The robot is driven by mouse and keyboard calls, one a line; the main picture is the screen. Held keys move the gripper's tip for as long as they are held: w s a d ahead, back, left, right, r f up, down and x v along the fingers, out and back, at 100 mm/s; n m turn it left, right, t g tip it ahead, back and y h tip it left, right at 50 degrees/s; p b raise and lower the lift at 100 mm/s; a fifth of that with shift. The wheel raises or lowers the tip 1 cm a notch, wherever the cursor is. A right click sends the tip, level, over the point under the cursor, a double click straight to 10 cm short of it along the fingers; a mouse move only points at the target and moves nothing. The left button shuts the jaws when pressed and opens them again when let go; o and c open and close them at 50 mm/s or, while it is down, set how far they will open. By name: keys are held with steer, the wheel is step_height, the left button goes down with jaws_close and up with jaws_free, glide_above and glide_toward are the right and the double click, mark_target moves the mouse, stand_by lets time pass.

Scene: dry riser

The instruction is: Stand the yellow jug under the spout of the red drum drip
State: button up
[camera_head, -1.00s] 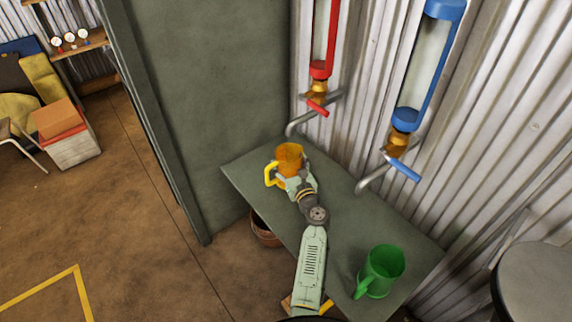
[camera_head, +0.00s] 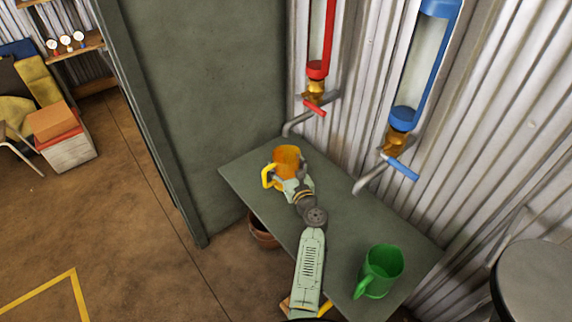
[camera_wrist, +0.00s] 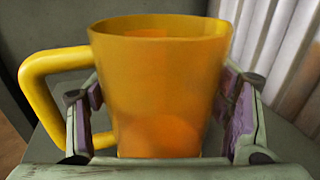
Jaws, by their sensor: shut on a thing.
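The yellow jug (camera_head: 286,160) is near the far left end of the grey-green table, upright, its handle to the left. It also fills the middle of the wrist view (camera_wrist: 165,90). My gripper (camera_head: 291,178) is shut on the jug, with a finger on each side of its body in the wrist view (camera_wrist: 165,122). The red drum drip (camera_head: 317,69) is on the corrugated wall, with a red lever and a grey spout (camera_head: 291,128) reaching down toward the table's far edge. The jug stands close to this spout, slightly nearer the camera. I cannot tell whether its base touches the table.
A green jug (camera_head: 380,271) stands at the table's (camera_head: 352,232) near right. A blue drum drip (camera_head: 405,117) with its own spout (camera_head: 370,181) hangs to the right. A dark panel (camera_head: 200,110) rises left of the table. A brown pot (camera_head: 263,231) sits below it.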

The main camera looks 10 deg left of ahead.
steer(key=shift+f, duration=0.15)
steer(key=o, duration=1.3)
